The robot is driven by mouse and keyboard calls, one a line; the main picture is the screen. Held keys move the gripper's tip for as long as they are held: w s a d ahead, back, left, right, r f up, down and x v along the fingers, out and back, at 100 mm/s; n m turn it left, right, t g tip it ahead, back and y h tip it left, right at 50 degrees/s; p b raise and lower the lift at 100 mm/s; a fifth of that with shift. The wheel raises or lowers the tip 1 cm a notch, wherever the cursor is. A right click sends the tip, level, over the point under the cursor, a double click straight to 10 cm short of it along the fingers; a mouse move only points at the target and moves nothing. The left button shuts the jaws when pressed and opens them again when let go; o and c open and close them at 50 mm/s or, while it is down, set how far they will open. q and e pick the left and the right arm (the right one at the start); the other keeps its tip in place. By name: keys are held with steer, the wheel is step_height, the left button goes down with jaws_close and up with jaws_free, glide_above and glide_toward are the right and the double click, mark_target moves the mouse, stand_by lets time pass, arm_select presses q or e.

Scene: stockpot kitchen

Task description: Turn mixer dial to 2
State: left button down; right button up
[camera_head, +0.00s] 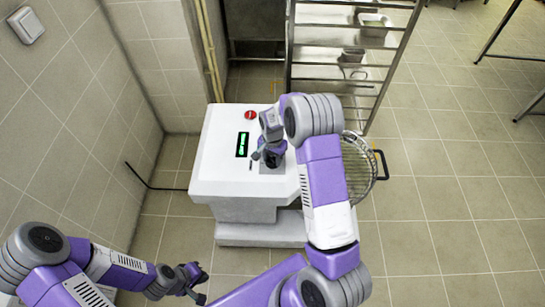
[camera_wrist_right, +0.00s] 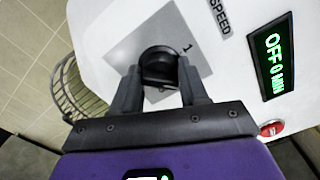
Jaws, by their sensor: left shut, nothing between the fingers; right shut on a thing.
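The white mixer (camera_head: 228,180) stands against the tiled wall, its control panel facing up. Its black dial (camera_wrist_right: 158,68) sits on a grey plate (camera_wrist_right: 118,48) in the right wrist view; a "1" shows on the plate, and other marks are hidden. My right gripper (camera_wrist_right: 158,80) is shut around the dial, a finger on each side. In the head view the right gripper (camera_head: 270,158) covers the dial. A display (camera_wrist_right: 272,57) reads "OFF 0 MIN" in green. My left gripper (camera_head: 199,284) is shut and empty, low at the left, away from the mixer.
A red button (camera_head: 250,115) is on the mixer's top; it also shows in the right wrist view (camera_wrist_right: 271,129). A wire guard (camera_head: 357,168) is at the mixer's right side. A metal rack (camera_head: 335,77) stands behind.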

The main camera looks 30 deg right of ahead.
mark_target(272, 157)
steer(key=shift+m+p, duration=0.3)
steer(key=shift+m, duration=0.8)
steer(key=o, duration=1.1)
step_height(272, 157, up, 8)
steer(key=shift+f+p, duration=0.2)
steer(key=shift+p, duration=0.8)
